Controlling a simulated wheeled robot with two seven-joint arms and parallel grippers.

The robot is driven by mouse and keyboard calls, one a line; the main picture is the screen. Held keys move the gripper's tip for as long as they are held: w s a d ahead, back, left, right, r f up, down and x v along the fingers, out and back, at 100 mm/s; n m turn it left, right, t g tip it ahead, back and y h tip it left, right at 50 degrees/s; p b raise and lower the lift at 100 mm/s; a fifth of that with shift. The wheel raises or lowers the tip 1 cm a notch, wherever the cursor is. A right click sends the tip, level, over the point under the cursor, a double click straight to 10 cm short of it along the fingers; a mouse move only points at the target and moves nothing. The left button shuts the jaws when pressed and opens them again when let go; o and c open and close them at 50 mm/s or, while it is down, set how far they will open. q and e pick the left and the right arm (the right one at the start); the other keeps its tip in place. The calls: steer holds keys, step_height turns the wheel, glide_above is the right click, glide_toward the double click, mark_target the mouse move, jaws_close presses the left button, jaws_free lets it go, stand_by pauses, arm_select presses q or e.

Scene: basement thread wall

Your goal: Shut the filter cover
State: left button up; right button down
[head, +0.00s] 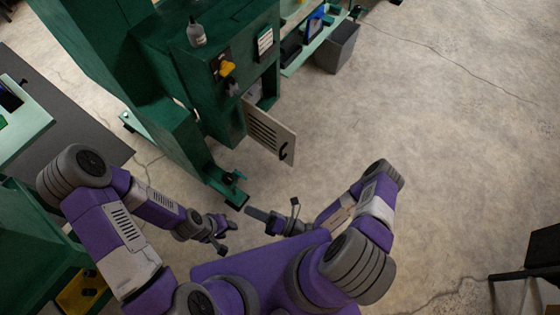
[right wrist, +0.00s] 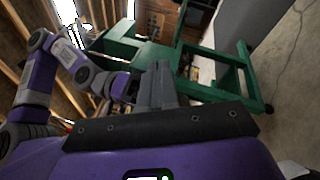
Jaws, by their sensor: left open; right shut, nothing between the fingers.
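The filter cover (head: 270,131) is a pale louvered panel with a dark handle (head: 284,152) near its free lower edge. In the head view it stands swung open from the green machine (head: 215,90), and the opening (head: 254,90) shows behind it. My left gripper (head: 226,234) is open and empty, below and left of the cover. My right gripper (head: 252,213) is shut and empty, below the cover and apart from it. In the right wrist view its grey fingers (right wrist: 155,87) are together. The cover cannot be made out in that view.
A green machine foot (head: 232,188) juts out between the cover and my grippers. A bottle (head: 196,33) stands on the machine, above a yellow knob (head: 228,68). A grey bin (head: 338,47) stands beyond. The floor right of the cover is clear.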

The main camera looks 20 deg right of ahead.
steer(key=w+d+f+m+t+h+p, duration=0.1)
steer(key=w+d+f+m+t+h, duration=0.15)
steer(key=d+m+h, duration=0.45)
steer(key=w+d+f+m+t+h, duration=0.25)
steer(key=d+f+m+h, duration=0.2)
steer(key=m+h, duration=0.4)
steer(key=w+d+r+b, duration=0.1)
steer(key=w+d, duration=0.2)
steer(key=w, duration=0.8)
steer(key=shift+w+t+h+b, duration=0.3)
steer(key=shift+w+h+b, duration=0.1)
steer(key=shift+h, duration=0.05)
steer(key=shift+d+n, duration=0.1)
steer(key=shift+n, duration=0.15)
